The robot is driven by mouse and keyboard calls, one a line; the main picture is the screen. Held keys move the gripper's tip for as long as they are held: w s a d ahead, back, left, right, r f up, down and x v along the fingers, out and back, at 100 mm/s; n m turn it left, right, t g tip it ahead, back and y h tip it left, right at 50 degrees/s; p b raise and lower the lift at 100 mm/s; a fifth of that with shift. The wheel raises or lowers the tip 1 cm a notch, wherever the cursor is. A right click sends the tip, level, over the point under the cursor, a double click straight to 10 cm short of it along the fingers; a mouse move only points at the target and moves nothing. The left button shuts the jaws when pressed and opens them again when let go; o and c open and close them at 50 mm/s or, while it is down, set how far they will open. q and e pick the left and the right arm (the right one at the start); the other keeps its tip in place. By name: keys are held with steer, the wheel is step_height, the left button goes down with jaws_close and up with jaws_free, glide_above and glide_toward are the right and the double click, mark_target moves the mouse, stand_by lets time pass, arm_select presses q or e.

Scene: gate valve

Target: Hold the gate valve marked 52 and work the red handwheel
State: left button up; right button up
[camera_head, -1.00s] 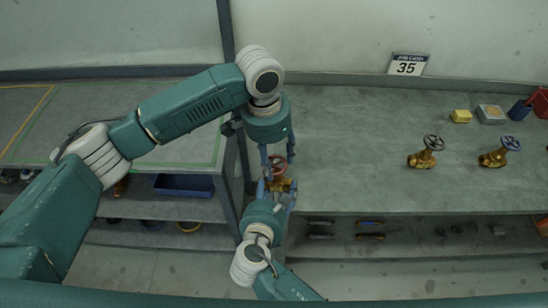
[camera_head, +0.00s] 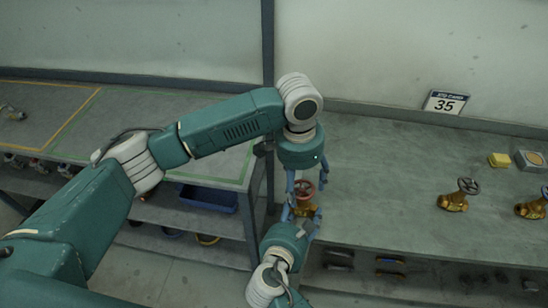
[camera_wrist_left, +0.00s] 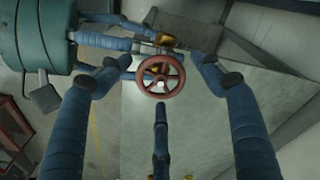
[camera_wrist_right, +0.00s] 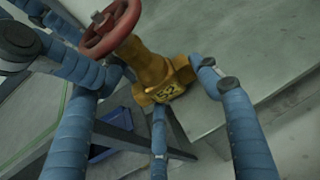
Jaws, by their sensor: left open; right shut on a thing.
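The gate valve (camera_wrist_right: 160,75) is brass-yellow, with the number 52 on its body in the right wrist view. Its red handwheel (camera_wrist_left: 160,76) faces the left wrist camera. In the head view the handwheel (camera_head: 304,190) shows between my two grippers. My right gripper (camera_head: 303,217) is shut on the valve body from the near side. My left gripper (camera_wrist_left: 160,75) is open, its blue fingers spread around the handwheel without clear contact. In the head view my left gripper (camera_head: 308,182) comes from above. Part of the valve body is hidden by the fingers.
The grey workbench (camera_head: 385,170) is under and right of the valve. Two more brass valves stand on it, one (camera_head: 455,198) nearer and one (camera_head: 535,207) at the right edge. A dark post (camera_head: 268,60) stands left.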

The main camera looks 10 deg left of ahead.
mark_target(301, 190)
arm_select(q)
steer(key=shift+a, duration=0.1)
steer(key=n, duration=0.4)
steer(key=shift+r, duration=0.1)
steer(key=n, duration=0.3)
steer(key=shift+d+n, duration=0.2)
steer(key=shift+n, duration=0.1)
steer(key=n, duration=0.6)
steer(key=shift+d, duration=0.15)
steer(key=shift+r+n, duration=0.35)
steer(key=shift+n, duration=0.15)
step_height(301, 190, up, 12)
steer(key=w+a+f+n+t+h, duration=0.1)
steer(key=w+a+f+n, duration=0.15)
steer(key=w+a, duration=0.35)
steer(key=w+a+f+n, duration=0.2)
steer(key=w+a+n, duration=0.2)
steer(key=w+a, duration=0.15)
steer(key=w+a+f+n+t, duration=0.1)
steer(key=w+a+f+n, duration=0.1)
steer(key=a, duration=0.7)
steer(key=w+a+f+n+t, duration=0.1)
steer(key=w+a+f+n, duration=0.2)
steer(key=a, duration=0.7)
steer(key=shift+w+n+y, duration=0.35)
steer(key=shift+n+y, duration=0.05)
steer(key=shift+n, duration=0.45)
